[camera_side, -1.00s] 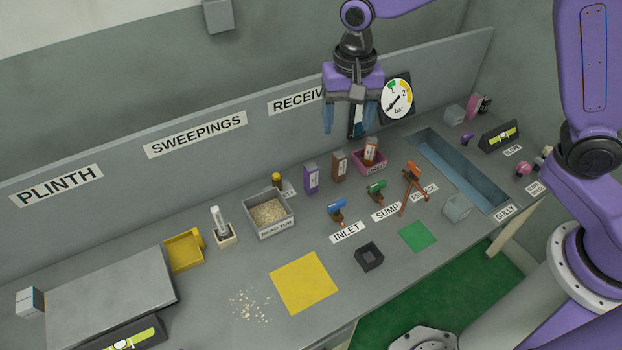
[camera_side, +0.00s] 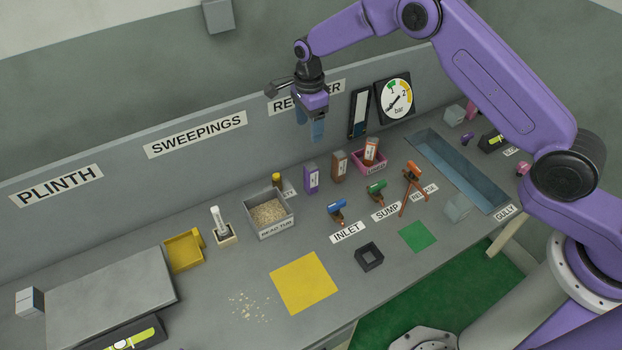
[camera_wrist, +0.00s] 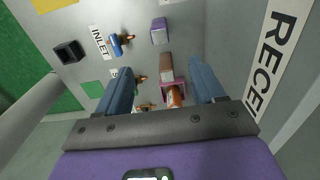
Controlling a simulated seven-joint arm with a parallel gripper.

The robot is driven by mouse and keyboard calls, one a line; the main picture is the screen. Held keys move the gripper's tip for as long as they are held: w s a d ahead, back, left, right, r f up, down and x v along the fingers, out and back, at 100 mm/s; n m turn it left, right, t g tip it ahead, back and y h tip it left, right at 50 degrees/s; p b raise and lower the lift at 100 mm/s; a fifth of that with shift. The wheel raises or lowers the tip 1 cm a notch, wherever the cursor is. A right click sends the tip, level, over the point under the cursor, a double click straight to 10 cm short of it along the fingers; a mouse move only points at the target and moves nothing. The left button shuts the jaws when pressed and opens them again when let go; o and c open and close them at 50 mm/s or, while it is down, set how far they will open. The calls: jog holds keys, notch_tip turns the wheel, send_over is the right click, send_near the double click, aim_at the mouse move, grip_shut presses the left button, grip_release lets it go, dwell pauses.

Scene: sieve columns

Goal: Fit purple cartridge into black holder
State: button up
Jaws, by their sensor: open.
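The purple cartridge (camera_side: 311,179) stands upright on the grey bench, left of a brown cartridge. It also shows in the wrist view (camera_wrist: 159,33), ahead of my fingers. The black holder (camera_side: 369,256) is an open square box at the front of the bench, right of the yellow mat; in the wrist view it lies at the upper left (camera_wrist: 69,51). It looks empty. My gripper (camera_side: 310,136) is open and empty, with blue fingers pointing down, well above the purple cartridge.
A brown cartridge (camera_side: 339,166) and a pink bin (camera_side: 369,166) with an orange-brown cartridge stand right of the purple one. A bead tub (camera_side: 270,229) is to its left. Blue (camera_side: 337,207), green (camera_side: 376,188) and orange (camera_side: 412,173) handled valves stand in front. A panel rises behind.

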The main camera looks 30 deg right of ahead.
send_over(311, 167)
jog(key=f, duration=1)
jog(key=shift+a+f, duration=0.2)
jog(key=shift+f, duration=0.15)
jog(key=shift+d+f, duration=0.2)
jog(key=shift+f, duration=2.5)
jog(key=shift+c, duration=0.3)
jog(key=c, duration=1.1)
jog(key=shift+c, duration=0.2)
jog(key=shift+r, duration=0.1)
